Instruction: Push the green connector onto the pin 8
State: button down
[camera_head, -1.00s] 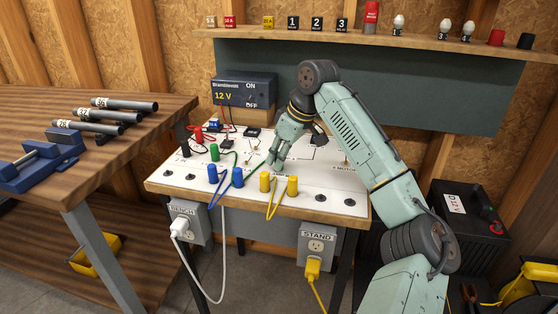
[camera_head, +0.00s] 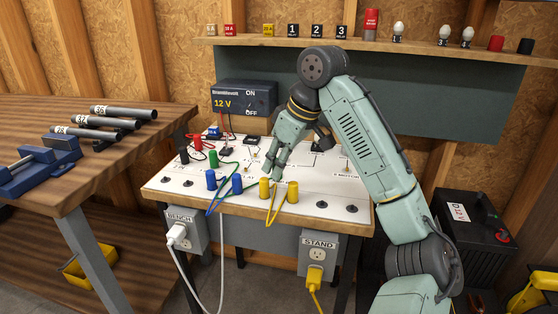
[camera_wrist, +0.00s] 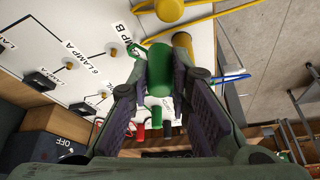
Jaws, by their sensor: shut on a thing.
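My gripper (camera_head: 270,172) reaches down over the front middle of the white panel (camera_head: 175,183), just behind the left yellow connector (camera_head: 264,189). In the wrist view my gripper (camera_wrist: 158,88) is shut on a green connector (camera_wrist: 160,70), a cylinder with a green wire. The held connector is mostly hidden by my fingers in the head view. Another green connector (camera_head: 213,158) stands on the panel at the left. A small brass pin (camera_wrist: 112,51) shows beside the LAMP B lettering in the wrist view. I cannot read which pin is 8.
Two blue connectors (camera_head: 211,180) stand left of my gripper, and a second yellow connector (camera_head: 292,191) stands to the right, with looped wires at the front edge. Red and black connectors and a 12 V supply (camera_head: 243,97) are behind.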

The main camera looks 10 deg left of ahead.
jog(key=s+d+r+p, duration=0.1)
jog(key=s+r, duration=0.2)
jog(key=s, duration=0.5)
jog(key=shift+s+d, duration=0.25)
jog(key=shift+s, duration=0.15)
